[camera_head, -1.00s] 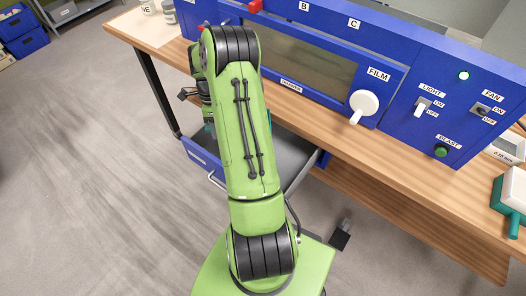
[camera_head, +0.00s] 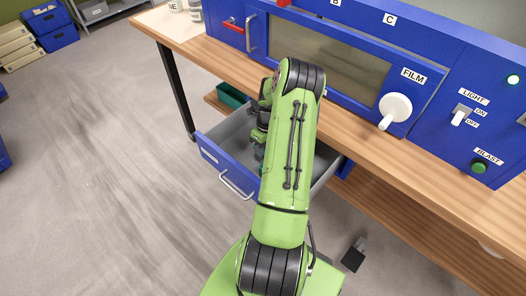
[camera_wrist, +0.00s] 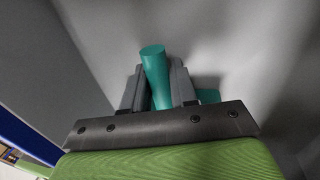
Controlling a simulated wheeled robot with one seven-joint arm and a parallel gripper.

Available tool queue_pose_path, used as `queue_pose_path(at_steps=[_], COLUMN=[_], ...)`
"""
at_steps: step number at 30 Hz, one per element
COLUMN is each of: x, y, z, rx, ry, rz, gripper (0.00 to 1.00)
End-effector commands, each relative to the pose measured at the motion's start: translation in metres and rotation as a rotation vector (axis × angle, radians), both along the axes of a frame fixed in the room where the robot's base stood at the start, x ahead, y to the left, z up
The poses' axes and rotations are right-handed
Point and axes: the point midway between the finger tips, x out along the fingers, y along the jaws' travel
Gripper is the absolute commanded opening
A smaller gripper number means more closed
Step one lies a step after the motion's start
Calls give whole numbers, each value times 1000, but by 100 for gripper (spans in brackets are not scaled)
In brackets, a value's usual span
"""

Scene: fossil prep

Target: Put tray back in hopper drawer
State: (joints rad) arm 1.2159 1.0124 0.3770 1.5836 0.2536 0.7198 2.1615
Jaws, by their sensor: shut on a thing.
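The hopper drawer (camera_head: 227,168) is pulled out below the bench, with a blue front, a bar handle and a grey inside. My gripper reaches down into or just over the drawer and is mostly hidden by my arm in the head view. In the wrist view my gripper (camera_wrist: 157,85) is shut on an upright teal handle (camera_wrist: 154,62). A flat teal part, seemingly of the tray (camera_wrist: 208,96), shows beside the right finger. Grey walls surround them. The rest of the tray is hidden, and I cannot tell whether it touches the drawer floor.
The blue hopper cabinet with its white FILM knob (camera_head: 394,108) stands on the wooden bench (camera_head: 375,140) above the drawer. A green bin (camera_head: 231,95) sits on a low shelf behind the drawer. A bench leg (camera_head: 176,90) stands to the left.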

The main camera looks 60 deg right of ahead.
Motion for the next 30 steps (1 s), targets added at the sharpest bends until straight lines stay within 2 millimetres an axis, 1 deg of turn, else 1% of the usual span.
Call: queue_pose_path(at_steps=[4,7,8,12,13,20,23,26,30], x=[0,0,0,0,0,0,0,0,-1], y=[-1,-1,-1,-1,-1,-1,-2,-6,-14], z=[2,-1,-1,0,0,0,7,27,67], rx=[-3,-2,-2,-2,-2,-2,-3,-7,-9], ry=[-2,-2,-2,-2,-2,-2,-2,-3,-3], rz=[1,1,1,1,1,1,1,-1,-2], gripper=[0,0,28,50,52,52,52,52,52])
